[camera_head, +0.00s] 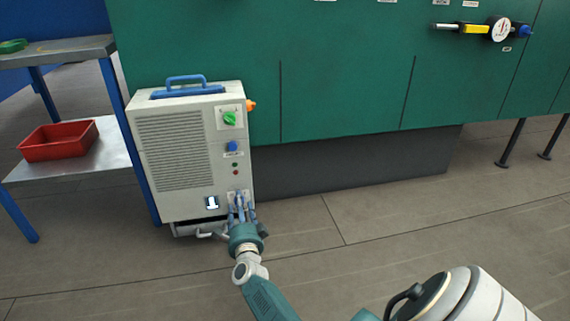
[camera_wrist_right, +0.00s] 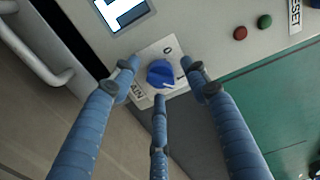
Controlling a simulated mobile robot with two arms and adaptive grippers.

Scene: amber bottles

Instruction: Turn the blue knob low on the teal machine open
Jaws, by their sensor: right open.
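The blue knob (camera_wrist_right: 159,74) sits on a light plate marked 0 and I, low on the front of a pale grey cabinet (camera_head: 175,150) standing against the teal machine (camera_head: 340,75). In the head view my gripper's fingers mostly hide this knob. My right gripper (camera_head: 241,207) is open, its three blue fingers spread around the knob. In the right wrist view a fingertip stands on each side of the knob and one just below it. Whether any finger touches it I cannot tell. My left gripper is not in view.
Higher on the cabinet are a green knob (camera_head: 229,118), another blue knob (camera_head: 232,146) and an orange fitting (camera_head: 250,105). A lit display (camera_head: 212,202) is left of the gripper. A red tray (camera_head: 60,141) lies on the left shelf.

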